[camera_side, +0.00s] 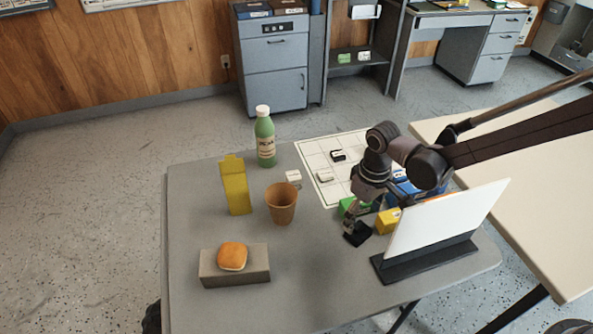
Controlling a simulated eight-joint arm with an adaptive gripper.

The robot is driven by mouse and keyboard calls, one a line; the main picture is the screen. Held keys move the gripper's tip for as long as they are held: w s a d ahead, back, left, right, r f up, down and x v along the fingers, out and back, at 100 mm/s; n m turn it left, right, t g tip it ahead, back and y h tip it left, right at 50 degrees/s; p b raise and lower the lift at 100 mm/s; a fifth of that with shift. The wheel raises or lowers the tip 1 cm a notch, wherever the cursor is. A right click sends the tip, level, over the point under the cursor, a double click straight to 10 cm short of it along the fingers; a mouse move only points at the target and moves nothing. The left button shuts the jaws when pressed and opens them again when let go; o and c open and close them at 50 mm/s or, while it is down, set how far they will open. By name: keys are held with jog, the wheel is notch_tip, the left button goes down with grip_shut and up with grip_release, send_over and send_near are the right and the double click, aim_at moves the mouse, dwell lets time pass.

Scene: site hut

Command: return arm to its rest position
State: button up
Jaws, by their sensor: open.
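My gripper (352,222) is at the right part of the grey table (330,295), pointing down just above the surface. It is open. A small black block (357,234) is right below its fingertips. I cannot tell whether the fingers touch it. My arm reaches in from the right edge of the picture. A yellow block (388,221) sits to the right of the gripper, and a green block (346,205) is partly hidden behind it. A blue item (402,190) is partly hidden behind my wrist.
A white panel (445,220) stands on a black base just right of the gripper. A brown cup (281,204), yellow carton (236,184), green bottle (265,138) and bun (232,256) on a grey block (252,275) stand left. A grid sheet (318,158) lies behind. The table's front middle is clear.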

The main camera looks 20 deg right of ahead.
jog(key=s+d+r+m+t, duration=0.1)
jog(key=s+d+r+t, duration=0.1)
jog(key=d+r, duration=0.45)
jog(key=s+d+r+m+t, duration=0.1)
jog(key=s+d+r, duration=0.2)
jog(key=r, duration=0.7)
jog(key=s+d+t, duration=0.1)
jog(key=s+d, duration=0.1)
jog(key=s+d+r+m+t, duration=0.1)
jog(key=s+d, duration=0.2)
jog(key=s+d+r+m+t, duration=0.1)
jog(key=s+d, duration=0.2)
jog(key=shift+s+d+t, duration=0.1)
jog(key=shift+d+t, duration=0.1)
jog(key=shift+t, duration=0.2)
jog(key=shift+s+d+f+m, duration=0.15)
jog(key=shift+s+d+m, duration=0.1)
jog(key=shift+s+m, duration=0.05)
